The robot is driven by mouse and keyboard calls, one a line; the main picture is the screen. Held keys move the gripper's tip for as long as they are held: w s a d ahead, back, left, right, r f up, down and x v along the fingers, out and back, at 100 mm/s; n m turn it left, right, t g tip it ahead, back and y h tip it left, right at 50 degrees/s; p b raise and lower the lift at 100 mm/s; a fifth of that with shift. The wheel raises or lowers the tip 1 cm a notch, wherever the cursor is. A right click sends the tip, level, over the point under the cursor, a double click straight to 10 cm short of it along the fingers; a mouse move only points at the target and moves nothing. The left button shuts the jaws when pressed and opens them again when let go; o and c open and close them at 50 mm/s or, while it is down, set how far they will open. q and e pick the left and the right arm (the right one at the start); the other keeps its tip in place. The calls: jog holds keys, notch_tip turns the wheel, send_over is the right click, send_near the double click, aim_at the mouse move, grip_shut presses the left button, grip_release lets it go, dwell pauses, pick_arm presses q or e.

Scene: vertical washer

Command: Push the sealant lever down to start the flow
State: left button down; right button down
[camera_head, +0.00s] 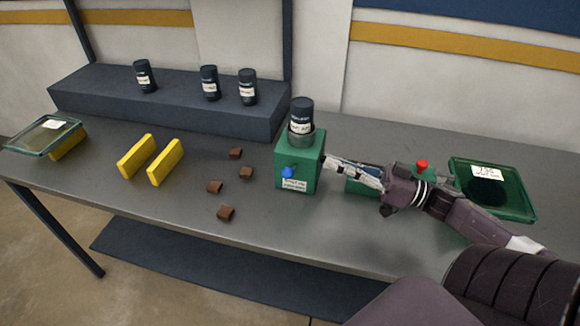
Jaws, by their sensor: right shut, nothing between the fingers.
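The green sealant dispenser (297,162) stands upright on the grey table near the middle of the head view. A dark bottle with a white label (301,116) sits upside or upright in its top; I cannot tell which. My right gripper (330,162) reaches in from the right, shut and empty. Its tips are close to the dispenser's right side; I cannot tell if they touch. My left gripper is not in view.
A green box (361,187) and a red button (422,164) are partly hidden by my right arm. A green tray (521,205) lies at right, a clear-lidded tray (26,149) at left. Yellow blocks (135,156) and several brown pieces (226,212) lie left. Bottles (209,83) stand on the shelf (180,105).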

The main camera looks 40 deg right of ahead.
jog(key=shift+s, duration=0.15)
jog(key=shift+r, duration=0.1)
jog(key=r+p, duration=0.2)
jog(key=p, duration=0.1)
send_over(291, 169)
jog(key=d, duration=0.1)
jog(key=shift+s+f+p, duration=0.2)
jog(key=shift+s+f, duration=0.05)
jog(key=shift+f, duration=0.8)
jog(key=shift+s+f+p, duration=0.15)
jog(key=shift+s+f, duration=0.05)
jog(key=shift+f, duration=0.85)
